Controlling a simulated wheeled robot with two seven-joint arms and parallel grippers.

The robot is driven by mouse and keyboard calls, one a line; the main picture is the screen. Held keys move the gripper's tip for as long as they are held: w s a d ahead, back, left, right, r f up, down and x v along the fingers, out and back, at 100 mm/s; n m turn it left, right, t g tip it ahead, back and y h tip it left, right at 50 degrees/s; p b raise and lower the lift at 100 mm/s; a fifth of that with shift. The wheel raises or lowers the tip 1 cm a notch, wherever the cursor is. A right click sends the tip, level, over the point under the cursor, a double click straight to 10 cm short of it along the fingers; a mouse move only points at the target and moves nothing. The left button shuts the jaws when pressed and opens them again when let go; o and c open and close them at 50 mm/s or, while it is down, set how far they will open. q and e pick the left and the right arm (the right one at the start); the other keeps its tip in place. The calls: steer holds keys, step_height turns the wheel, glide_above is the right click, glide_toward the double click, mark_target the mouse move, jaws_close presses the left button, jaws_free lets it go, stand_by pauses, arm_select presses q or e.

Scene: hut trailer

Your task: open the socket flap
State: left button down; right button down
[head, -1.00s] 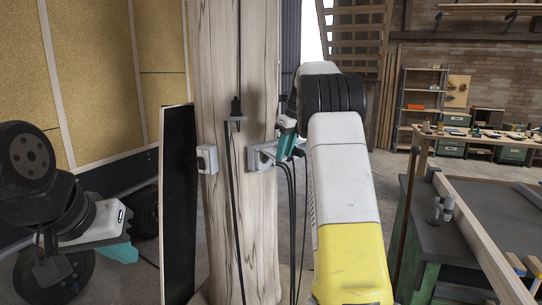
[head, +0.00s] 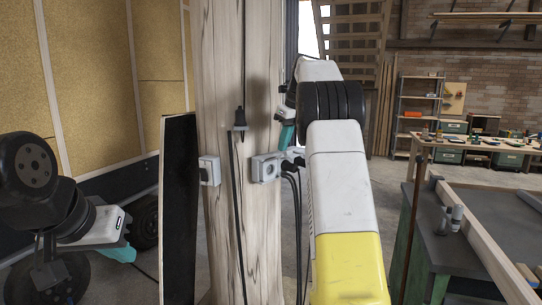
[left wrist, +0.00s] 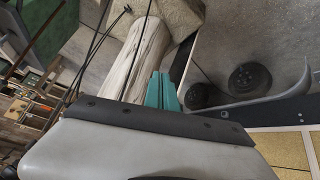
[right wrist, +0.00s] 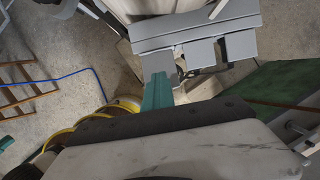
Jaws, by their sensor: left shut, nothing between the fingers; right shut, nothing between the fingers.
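A grey socket block (head: 258,168) is fixed to the wooden post, with a round socket face showing at its left part and dark plugs with cables at its right. In the right wrist view grey socket housing (right wrist: 195,33) and panel-like parts (right wrist: 201,53) stick out; I cannot tell surely which one is the flap or how far it is raised. My right gripper (head: 287,133) is shut and empty, just above the block; its teal fingers (right wrist: 158,90) lie close beside the grey parts, contact unclear. My left gripper (head: 123,253) is shut and empty, low at the left.
Another socket (head: 209,170) sits on the post's left face. A black plug with a hanging cable (head: 239,118) is on the post (head: 222,70). A dark panel (head: 179,210) leans left of the post. A workbench (head: 455,245) stands at the right.

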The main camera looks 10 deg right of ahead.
steer(key=shift+f, duration=0.15)
arm_select(q)
steer(key=w+d+m+t+h, duration=0.1)
steer(key=w+d+m+t, duration=0.1)
steer(key=w+d+m, duration=0.35)
steer(key=w+d+r+m+t+h, duration=0.1)
steer(key=w+d+m+t, duration=0.1)
steer(key=w+m, duration=0.6)
steer(key=w+d+m+t+h, duration=0.1)
steer(key=w+d+m+t, duration=0.15)
steer(key=w, duration=0.75)
steer(key=w+d+f+m+t+h, duration=0.1)
steer(key=w+d+m+h, duration=0.35)
steer(key=d+m, duration=0.75)
steer(key=s+d+f+m+g+h, duration=0.1)
steer(key=s+d+m+h, duration=0.15)
steer(key=d+m, duration=0.3)
steer(key=s+d+f+m+g+h, duration=0.1)
steer(key=d+f+m+h, duration=0.1)
steer(key=d+m+h, duration=0.3)
steer(key=w+d+r+m+y, duration=0.1)
steer(key=w+d+r, duration=0.5)
steer(key=d, duration=0.1)
steer(key=shift+w+r, duration=0.2)
steer(key=shift+w, duration=0.2)
steer(key=shift+m, duration=0.25)
